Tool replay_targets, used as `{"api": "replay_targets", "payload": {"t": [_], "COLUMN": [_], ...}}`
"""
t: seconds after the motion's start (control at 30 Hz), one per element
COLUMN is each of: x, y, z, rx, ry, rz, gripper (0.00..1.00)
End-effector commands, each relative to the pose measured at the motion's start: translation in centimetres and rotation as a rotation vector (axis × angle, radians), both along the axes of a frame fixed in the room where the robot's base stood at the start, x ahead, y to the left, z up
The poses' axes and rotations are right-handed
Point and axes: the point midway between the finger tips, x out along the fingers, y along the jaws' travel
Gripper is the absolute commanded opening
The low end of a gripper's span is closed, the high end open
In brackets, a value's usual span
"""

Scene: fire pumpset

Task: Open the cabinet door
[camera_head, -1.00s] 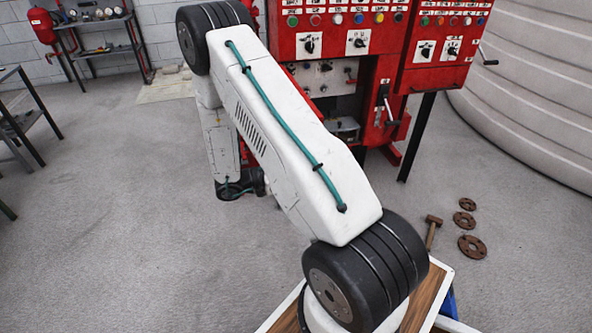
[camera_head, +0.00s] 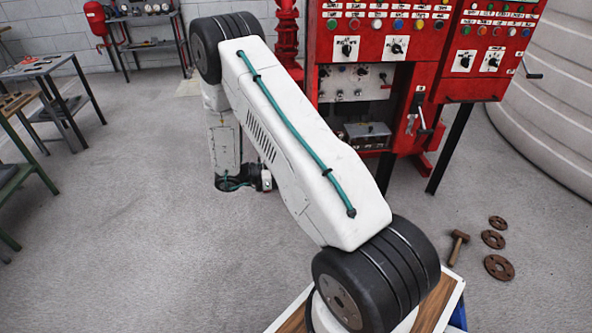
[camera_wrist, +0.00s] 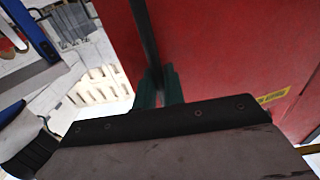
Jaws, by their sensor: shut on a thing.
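The red cabinet (camera_head: 420,75) stands at the back right in the head view, with rows of buttons on top. Below them is an open bay with a grey control panel (camera_head: 345,82). A dark lever handle (camera_head: 419,112) sits on the red part right of the bay. In the wrist view, my gripper (camera_wrist: 159,88) has its green fingers closed around a dark upright strip (camera_wrist: 149,45) beside a red panel (camera_wrist: 220,50). I cannot tell whether the strip is a handle or a door edge. In the head view my arm hides the fingertips.
Work tables (camera_head: 50,90) stand at the left. A hammer (camera_head: 457,245) and rusty flanges (camera_head: 498,267) lie on the floor at the right. A ribbed pale tank (camera_head: 560,110) is at the far right. Grey floor (camera_head: 120,200) is clear left of my arm.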

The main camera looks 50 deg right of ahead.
Motion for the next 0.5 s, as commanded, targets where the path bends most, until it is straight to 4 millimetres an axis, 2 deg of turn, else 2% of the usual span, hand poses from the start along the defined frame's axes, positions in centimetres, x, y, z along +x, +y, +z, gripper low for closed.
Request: {"api": "replay_targets", "payload": {"t": [0.03,0.1,0.37,0.5], "x": [0.2,0.2,0.1,0.9], "y": [-0.1,-0.1,0.1,1.0], "z": [0.1,0.1,0.0,0.0], "rx": [-0.003,-0.003,-0.001,-0.003], "ry": [-0.003,-0.003,-0.002,-0.002], "rz": [0.003,0.003,0.003,0.005], "gripper": [0.13,0.27,0.27,0.27]}}
